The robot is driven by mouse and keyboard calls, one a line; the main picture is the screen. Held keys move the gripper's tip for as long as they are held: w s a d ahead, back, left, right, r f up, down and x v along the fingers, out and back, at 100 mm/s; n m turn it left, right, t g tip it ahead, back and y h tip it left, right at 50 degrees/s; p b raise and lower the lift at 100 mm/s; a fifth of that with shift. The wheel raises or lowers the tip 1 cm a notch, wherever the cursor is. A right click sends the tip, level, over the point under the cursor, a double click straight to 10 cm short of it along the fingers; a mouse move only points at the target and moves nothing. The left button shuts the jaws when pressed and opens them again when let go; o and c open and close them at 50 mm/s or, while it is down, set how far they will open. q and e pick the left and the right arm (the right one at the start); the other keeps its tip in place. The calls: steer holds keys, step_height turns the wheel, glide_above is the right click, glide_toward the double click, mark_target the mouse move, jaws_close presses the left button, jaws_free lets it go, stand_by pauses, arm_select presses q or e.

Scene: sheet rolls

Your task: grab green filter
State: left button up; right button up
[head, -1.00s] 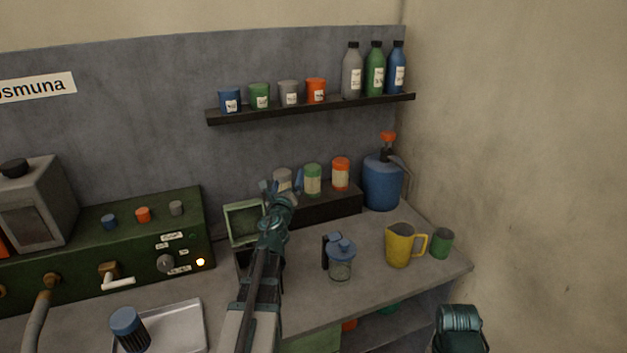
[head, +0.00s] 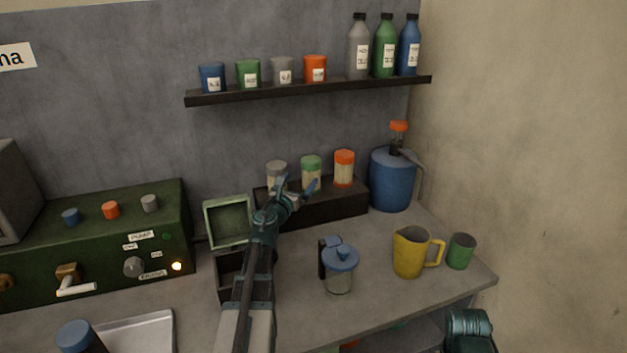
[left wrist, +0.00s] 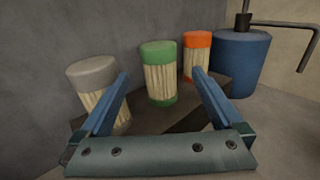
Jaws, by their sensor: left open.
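The green filter (head: 311,172), a pale pleated cylinder with a green cap, stands upright on a dark raised block, between a grey-capped filter (head: 277,175) and an orange-capped filter (head: 344,168). My left gripper (head: 297,187) is open and empty just in front of the block. In the left wrist view the green filter (left wrist: 159,73) shows beyond and between the two blue fingers (left wrist: 160,88), apart from them. The left finger overlaps the grey-capped filter in that view. Part of my right arm (head: 468,331) shows at the lower right; its fingers are out of view.
The dark block (head: 330,207) stands against the back wall. A blue jug (head: 391,182) is to its right. An open green box (head: 229,222), a blue-lidded jar (head: 339,268), a yellow pitcher (head: 409,252) and a green cup (head: 460,251) stand on the counter. A shelf (head: 310,91) hangs above.

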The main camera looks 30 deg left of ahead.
mark_target(308, 170)
arm_select(q)
steer(key=w, duration=0.3)
steer(key=w+a, duration=0.1)
steer(key=w, duration=0.5)
steer(key=shift+a+f, duration=0.15)
steer(key=shift+a, duration=0.15)
steer(key=shift+w+a, duration=0.2)
steer(key=shift+w, duration=0.65)
steer(key=shift+w+a, duration=0.2)
steer(key=shift+w, duration=0.6)
steer(key=shift+w+a, duration=0.2)
steer(key=shift+w, duration=0.65)
steer(key=shift+s, duration=0.1)
steer(key=c, duration=1.5)
steer(key=shift+r+p, duration=0.3)
steer(key=shift+p, duration=0.05)
